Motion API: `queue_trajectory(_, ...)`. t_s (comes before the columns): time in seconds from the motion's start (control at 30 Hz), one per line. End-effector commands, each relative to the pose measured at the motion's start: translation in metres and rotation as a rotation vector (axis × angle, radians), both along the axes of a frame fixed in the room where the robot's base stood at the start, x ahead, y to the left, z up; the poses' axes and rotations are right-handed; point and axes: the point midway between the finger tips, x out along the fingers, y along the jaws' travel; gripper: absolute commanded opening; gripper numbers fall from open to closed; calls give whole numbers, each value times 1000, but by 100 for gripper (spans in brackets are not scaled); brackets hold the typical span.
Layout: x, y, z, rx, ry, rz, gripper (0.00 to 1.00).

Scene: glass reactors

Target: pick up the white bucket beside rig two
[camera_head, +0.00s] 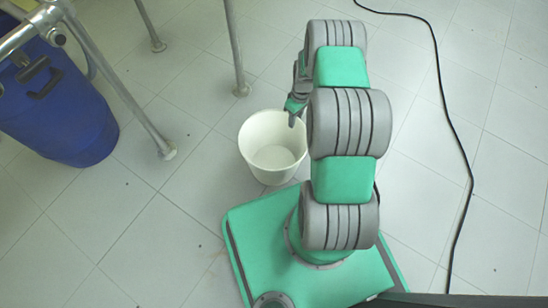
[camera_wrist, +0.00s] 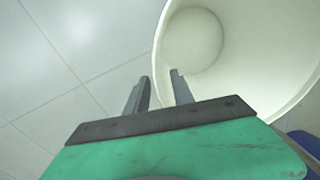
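The white bucket (camera_head: 259,164) stands upright and empty on the tiled floor, just beyond the front of my green base in the head view. My gripper (camera_head: 295,112) is at the bucket's right rim there, partly hidden by my arm. In the wrist view, the bucket (camera_wrist: 286,62) fills the upper right, and I see into it. My gripper's two fingers (camera_wrist: 160,82) are apart there. The right finger overlaps the bucket's rim area and the left finger is outside it, over the floor. I cannot tell whether either finger touches the wall.
A blue drum (camera_head: 62,115) stands at the left among metal frame legs (camera_head: 236,50). One leg comes down just behind the bucket. A black cable (camera_head: 440,90) runs along the floor at the right. The floor left of my base is clear.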

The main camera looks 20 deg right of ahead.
Motion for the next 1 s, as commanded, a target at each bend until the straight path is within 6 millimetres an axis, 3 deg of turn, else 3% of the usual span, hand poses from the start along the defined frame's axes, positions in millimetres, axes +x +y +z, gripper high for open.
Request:
queue_trajectory(0.3,-4,8,-50,-1,-1,-2,29)
queue_trajectory(0.53,-4,9,-49,-1,-1,-2,28)
queue_trajectory(0.87,-4,9,-49,-1,0,-1,1)
queue_trajectory(1.0,-4,9,-49,-1,0,-1,0)
